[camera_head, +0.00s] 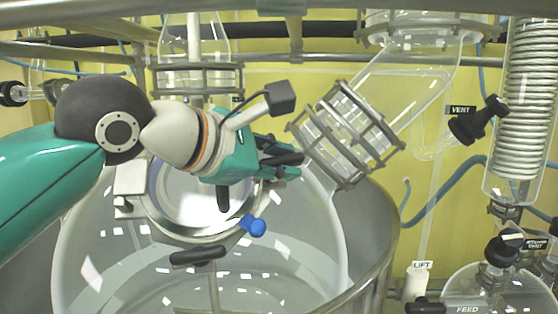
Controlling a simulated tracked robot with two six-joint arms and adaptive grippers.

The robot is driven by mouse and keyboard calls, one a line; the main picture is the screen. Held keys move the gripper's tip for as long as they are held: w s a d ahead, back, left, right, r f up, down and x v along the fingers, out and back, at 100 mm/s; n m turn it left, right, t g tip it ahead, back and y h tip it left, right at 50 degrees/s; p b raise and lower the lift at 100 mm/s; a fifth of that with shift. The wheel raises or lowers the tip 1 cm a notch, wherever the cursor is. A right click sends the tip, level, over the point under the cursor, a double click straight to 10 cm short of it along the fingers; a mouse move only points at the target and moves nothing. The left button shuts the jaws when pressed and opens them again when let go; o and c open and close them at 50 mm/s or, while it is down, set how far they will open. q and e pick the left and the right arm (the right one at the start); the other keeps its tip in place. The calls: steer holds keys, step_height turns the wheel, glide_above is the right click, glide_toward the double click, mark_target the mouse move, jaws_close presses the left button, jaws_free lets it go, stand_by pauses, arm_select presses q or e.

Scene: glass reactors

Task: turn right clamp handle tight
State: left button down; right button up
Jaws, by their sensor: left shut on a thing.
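My left gripper (288,163), with teal and dark fingers, reaches in from the left over the reactor lid. It is shut at the right side of the lid's round opening, on what appears to be the right clamp handle. The fingers hide most of that handle, so its angle cannot be told. The round, pale lid opening (195,205) lies below my wrist. At its front edge are a blue knob (252,226) and a black handle (200,255). My right gripper is not in view.
A slanted glass pipe with a caged flange (345,133) stands close right of my fingers. Another flanged glass neck (198,78) rises behind my wrist. The VENT valve (478,120), coil condenser (520,100) and FEED vessel (500,290) are at the right.

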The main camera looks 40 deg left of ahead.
arm_select(q)
steer(key=shift+f+m+g, duration=0.1)
steer(key=shift+m+g, duration=0.3)
steer(key=shift+m, duration=0.1)
steer(key=shift+h, duration=0.3)
steer(key=c, duration=1.1)
jaws_free()
steer(key=shift+f, duration=0.1)
steer(key=shift+c, duration=0.2)
steer(key=shift+s+r, duration=0.5)
steer(key=shift+s, duration=0.05)
steer(key=v, duration=1)
steer(key=shift+s, duration=0.3)
steer(key=shift+a, duration=0.1)
